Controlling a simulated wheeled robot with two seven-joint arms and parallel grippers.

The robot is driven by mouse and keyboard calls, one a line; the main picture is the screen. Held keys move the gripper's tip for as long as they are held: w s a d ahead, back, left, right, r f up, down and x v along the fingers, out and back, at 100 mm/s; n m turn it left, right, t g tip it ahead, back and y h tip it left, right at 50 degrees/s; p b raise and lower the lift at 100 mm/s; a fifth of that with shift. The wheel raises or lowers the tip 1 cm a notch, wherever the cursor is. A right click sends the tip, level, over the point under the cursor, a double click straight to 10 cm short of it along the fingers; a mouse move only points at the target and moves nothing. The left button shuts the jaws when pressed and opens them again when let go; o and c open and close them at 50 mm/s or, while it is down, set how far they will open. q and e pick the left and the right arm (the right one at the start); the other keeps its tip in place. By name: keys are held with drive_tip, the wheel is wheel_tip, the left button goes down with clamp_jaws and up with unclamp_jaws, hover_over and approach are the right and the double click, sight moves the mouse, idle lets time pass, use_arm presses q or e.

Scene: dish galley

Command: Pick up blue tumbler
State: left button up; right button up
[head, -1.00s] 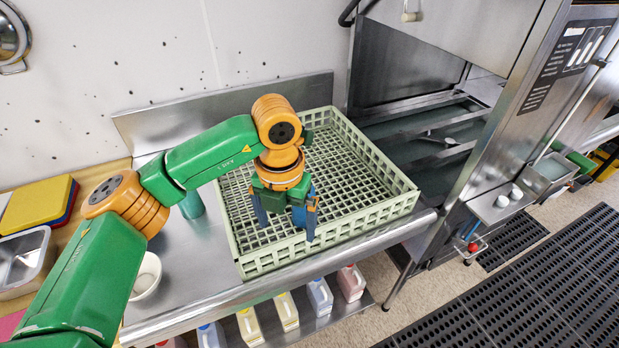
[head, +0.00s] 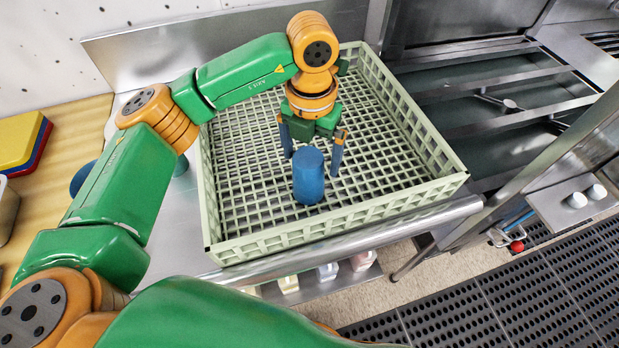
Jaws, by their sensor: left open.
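The blue tumbler (head: 309,182) stands upright in the pale green dish rack (head: 235,250), near its front wall. Its top looks closed, so it seems to be upside down. My left gripper (head: 312,160) points down over the rack with its fingers spread, one to each side of the tumbler's upper part in the picture. The fingers look apart from the tumbler. I cannot tell whether the tumbler is between them or a little in front. My right gripper is not in view.
A blue rounded thing (head: 80,180) and a green cup (head: 181,166) are partly hidden behind my left arm. Yellow, red and blue boards (head: 18,142) lie at the left. The steel dishwasher (head: 500,110) opens right of the rack. The rest of the rack is empty.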

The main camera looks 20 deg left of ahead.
use_arm(q)
drive_tip(key=shift+f, duration=0.75)
drive_tip(key=shift+w+f, duration=0.1)
drive_tip(key=f+p, duration=0.2)
drive_tip(key=f, duration=0.1)
drive_tip(key=shift+s+a+f+p, duration=0.2)
drive_tip(key=shift+f+p, duration=0.05)
drive_tip(key=shift+p, duration=0.15)
wheel_tip(320, 180, down, 3)
drive_tip(key=shift+f, duration=0.1)
drive_tip(key=c, duration=1.2)
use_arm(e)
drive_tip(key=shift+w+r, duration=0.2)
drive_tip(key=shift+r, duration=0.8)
